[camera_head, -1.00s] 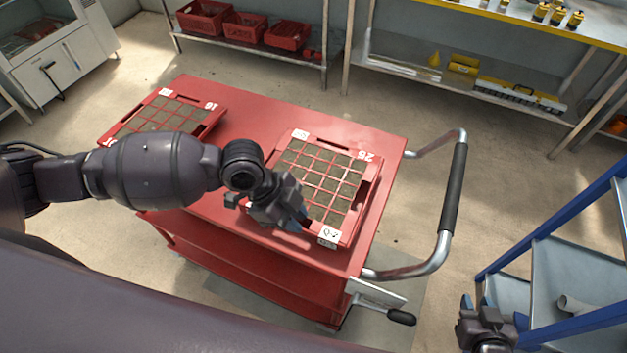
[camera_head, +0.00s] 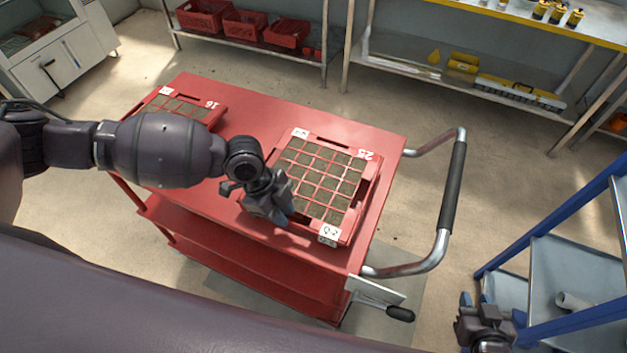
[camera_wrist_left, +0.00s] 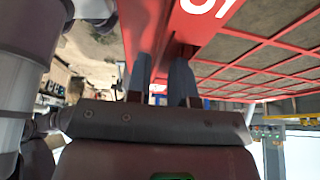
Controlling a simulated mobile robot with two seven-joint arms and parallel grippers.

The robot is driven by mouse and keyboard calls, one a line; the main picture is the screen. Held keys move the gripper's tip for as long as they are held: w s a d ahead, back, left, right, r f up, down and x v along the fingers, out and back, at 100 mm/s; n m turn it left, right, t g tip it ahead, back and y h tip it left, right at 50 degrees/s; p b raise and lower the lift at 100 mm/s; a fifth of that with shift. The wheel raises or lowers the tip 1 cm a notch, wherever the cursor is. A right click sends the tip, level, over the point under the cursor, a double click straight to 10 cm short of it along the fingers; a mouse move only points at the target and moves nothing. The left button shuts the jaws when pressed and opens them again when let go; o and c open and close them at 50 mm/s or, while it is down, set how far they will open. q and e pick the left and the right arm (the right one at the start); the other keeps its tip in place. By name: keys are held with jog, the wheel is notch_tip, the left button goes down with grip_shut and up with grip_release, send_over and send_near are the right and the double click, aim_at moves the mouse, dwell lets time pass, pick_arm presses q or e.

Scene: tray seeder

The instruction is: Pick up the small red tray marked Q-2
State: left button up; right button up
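The red tray marked Q-2 (camera_head: 352,222) lies on the red cart, its grid cells filled with dark soil. Its Q-2 label is at the near corner and a white number is at the far right. My left gripper (camera_head: 284,207) is at the tray's left side, near its near-left edge. In the left wrist view the fingers (camera_wrist_left: 162,62) are apart, close to the tray's red wall (camera_wrist_left: 200,25). Whether they touch it is unclear. My right gripper (camera_head: 476,300) is open and empty at the lower right, away from the tray.
A second red tray (camera_head: 207,121) lies on the cart's far left, partly hidden by my left arm. The cart top (camera_head: 250,112) is bare between the trays. A cart handle (camera_head: 452,200) juts right. A blue-framed shelf (camera_head: 550,215) stands at the right.

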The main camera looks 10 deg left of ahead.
aim_at(291, 221)
pick_arm(q)
jog(key=x, duration=0.3)
jog(key=shift+s+d+f, duration=0.1)
jog(key=shift+s+d, duration=0.05)
jog(key=shift+d, duration=0.2)
jog(key=shift+d+f, duration=0.2)
jog(key=shift+f, duration=0.4)
grip_shut()
jog(key=shift+r, duration=0.1)
